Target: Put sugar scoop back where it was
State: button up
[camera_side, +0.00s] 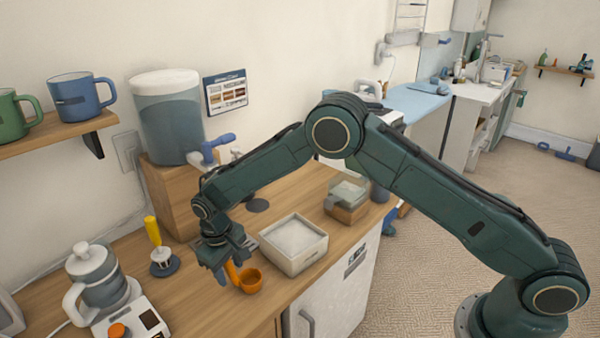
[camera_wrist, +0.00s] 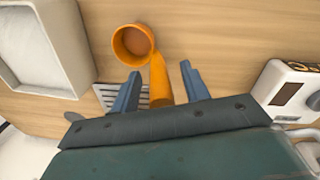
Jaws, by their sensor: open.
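The orange sugar scoop (camera_side: 249,281) has a round cup and a straight handle. It is on or just above the wooden counter, left of the white bin of sugar (camera_side: 293,244). In the wrist view the scoop's cup (camera_wrist: 133,42) is beyond the fingertips, and its handle (camera_wrist: 158,80) runs back between the two blue fingers. My gripper (camera_side: 222,272) is low over the counter. In the wrist view my gripper (camera_wrist: 157,72) is open, with gaps on both sides of the handle. The handle's end is hidden by the gripper body.
A slatted grate (camera_wrist: 105,95) lies beside the handle. A dispenser (camera_side: 170,115) on a wooden stand is behind my wrist. A yellow-handled tamper-like tool (camera_side: 162,255) and a kettle (camera_side: 97,275) on a white base stand left. A glass-topped box (camera_side: 347,198) stands right of the bin.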

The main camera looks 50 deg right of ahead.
jog(key=r, duration=0.7)
jog(key=a+r, duration=0.1)
jog(key=r, duration=0.3)
jog(key=shift+s+r, duration=0.15)
jog(key=shift+r, duration=0.15)
jog(key=shift+d+r, duration=0.15)
jog(key=shift+r, duration=0.1)
jog(key=s+d+r+m+t+y, duration=0.1)
jog(key=s+d+r, duration=0.55)
jog(key=r, duration=0.25)
jog(key=s+d+r+t, duration=0.1)
jog(key=s+d+r, duration=0.55)
jog(key=r, duration=0.25)
jog(key=s+d+t, duration=0.1)
jog(key=s+d, duration=0.2)
jog(key=s, duration=0.8)
jog(key=s+d+m+t, duration=0.1)
jog(key=s+d+t, duration=0.1)
jog(key=s, duration=0.9)
jog(key=shift+s+d+m, duration=0.15)
jog(key=shift+d+m, duration=0.15)
jog(key=shift+d, duration=0.25)
